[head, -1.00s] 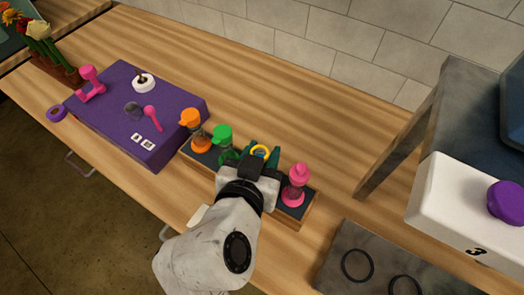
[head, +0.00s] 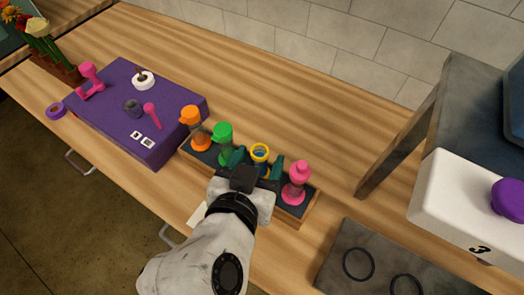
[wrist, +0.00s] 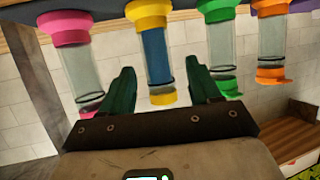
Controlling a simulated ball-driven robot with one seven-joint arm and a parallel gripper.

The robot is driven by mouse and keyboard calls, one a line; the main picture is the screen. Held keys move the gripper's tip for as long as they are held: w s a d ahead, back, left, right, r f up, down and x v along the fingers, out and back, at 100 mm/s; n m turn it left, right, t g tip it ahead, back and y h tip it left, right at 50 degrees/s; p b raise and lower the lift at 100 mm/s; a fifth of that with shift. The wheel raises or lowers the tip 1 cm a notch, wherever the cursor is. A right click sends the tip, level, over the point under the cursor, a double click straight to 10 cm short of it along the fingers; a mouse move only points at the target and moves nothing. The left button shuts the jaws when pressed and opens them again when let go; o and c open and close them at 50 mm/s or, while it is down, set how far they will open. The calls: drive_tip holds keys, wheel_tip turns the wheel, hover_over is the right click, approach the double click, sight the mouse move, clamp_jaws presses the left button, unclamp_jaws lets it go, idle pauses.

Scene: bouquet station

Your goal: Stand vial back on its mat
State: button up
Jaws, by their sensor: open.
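The vial with yellow ends (head: 260,152) stands upright in the rack (head: 310,205) between the green vial (head: 223,135) and the pink vial (head: 298,180). In the wrist view, which is upside down, this yellow-ended vial (wrist: 155,57) looks clear with blue inside. My gripper (head: 257,163) is open at the front of the rack, one finger on each side of the yellow-ended vial. The wrist view shows gaps between the fingers (wrist: 158,68) and the glass. The fingers partly hide the vial's lower part in the head view. I cannot make out a separate mat under it.
An orange vial (head: 190,120) stands at the rack's left end. A purple block (head: 120,100) with small items lies left. A grey slab with black rings (head: 345,240) and a white box with a purple knob (head: 450,205) stand right. The counter behind the rack is clear.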

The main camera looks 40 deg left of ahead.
drive_tip(key=v, duration=0.9)
drive_tip(key=shift+b, duration=0.3)
